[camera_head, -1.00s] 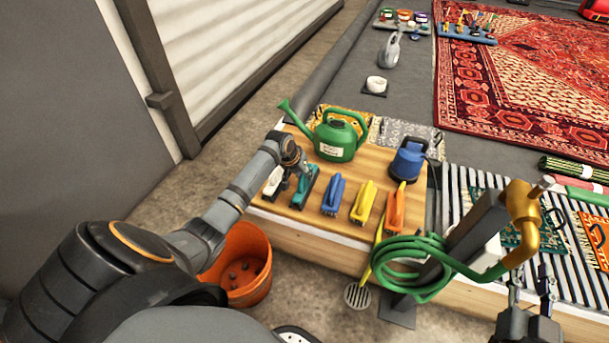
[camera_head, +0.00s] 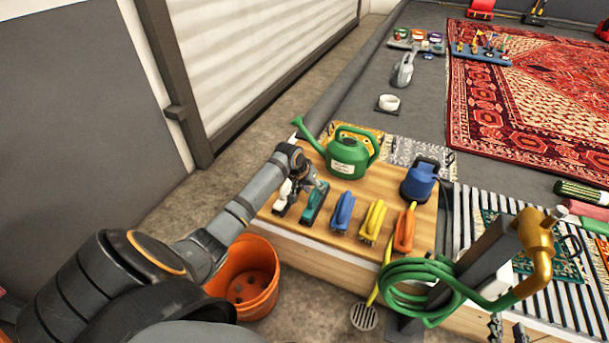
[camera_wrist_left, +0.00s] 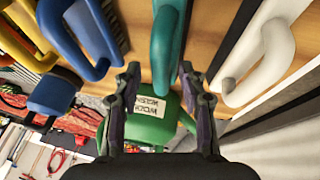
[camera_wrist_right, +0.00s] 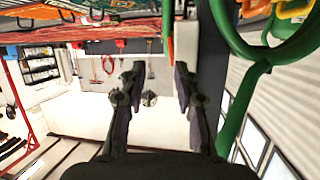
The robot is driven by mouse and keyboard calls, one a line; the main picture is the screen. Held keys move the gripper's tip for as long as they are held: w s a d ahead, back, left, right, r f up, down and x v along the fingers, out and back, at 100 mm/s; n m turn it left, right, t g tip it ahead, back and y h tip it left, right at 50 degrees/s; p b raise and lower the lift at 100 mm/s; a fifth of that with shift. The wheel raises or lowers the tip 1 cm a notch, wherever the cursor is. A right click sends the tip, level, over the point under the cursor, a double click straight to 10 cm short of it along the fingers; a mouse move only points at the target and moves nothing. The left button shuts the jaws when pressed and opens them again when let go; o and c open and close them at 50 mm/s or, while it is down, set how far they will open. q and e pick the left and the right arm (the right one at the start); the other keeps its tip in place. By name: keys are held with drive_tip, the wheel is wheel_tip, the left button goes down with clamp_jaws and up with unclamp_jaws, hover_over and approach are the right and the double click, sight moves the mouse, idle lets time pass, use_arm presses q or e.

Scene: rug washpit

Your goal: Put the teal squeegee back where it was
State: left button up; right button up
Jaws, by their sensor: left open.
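The teal squeegee (camera_head: 314,204) lies on the wooden board (camera_head: 292,222), between the white squeegee (camera_head: 284,200) and the blue squeegee (camera_head: 342,211). My left gripper (camera_head: 311,185) is right at it, over its far end. In the left wrist view the teal handle (camera_wrist_left: 168,40) stands between and beyond the open fingers (camera_wrist_left: 159,70); a gap shows on both sides, and I cannot tell whether they touch it. My right gripper (camera_head: 508,329) is at the bottom right edge, apart from the board. In the right wrist view its fingers (camera_wrist_right: 158,70) are spread and empty.
A yellow squeegee (camera_head: 374,220) and an orange one (camera_head: 404,230) continue the row. A tap post with a green hose (camera_head: 400,272) rises at right. An orange bucket (camera_head: 262,297) stands below.

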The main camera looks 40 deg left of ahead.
use_arm(q)
drive_tip(key=shift+p+v, duration=0.35)
drive_tip(key=shift+v, duration=0.5)
drive_tip(key=shift+p+v, duration=0.45)
drive_tip(key=shift+v, duration=0.6)
drive_tip(key=d+p+v, duration=0.1)
drive_tip(key=p+v, duration=0.2)
drive_tip(key=v, duration=0.3)
drive_tip(key=s+d+f+m, duration=0.3)
drive_tip(key=s+d+f, duration=0.7)
drive_tip(key=s, duration=0.2)
drive_tip(key=s+d+f, duration=0.1)
drive_tip(key=s+d, duration=0.2)
drive_tip(key=s, duration=0.3)
drive_tip(key=s+d, duration=0.3)
drive_tip(key=s, duration=0.4)
drive_tip(key=shift+s+d+f+m+g, duration=0.2)
drive_tip(key=shift+d+f+m+g, duration=0.15)
drive_tip(key=shift+f+m+g, duration=0.05)
use_arm(e)
drive_tip(key=s+f+g, duration=1)
drive_tip(key=s+f, duration=0.2)
drive_tip(key=s, duration=0.2)
drive_tip(key=shift+s+a, duration=0.25)
drive_tip(key=shift+s, duration=0.1)
drive_tip(key=shift+s+g, duration=0.1)
drive_tip(key=shift+g, duration=0.2)
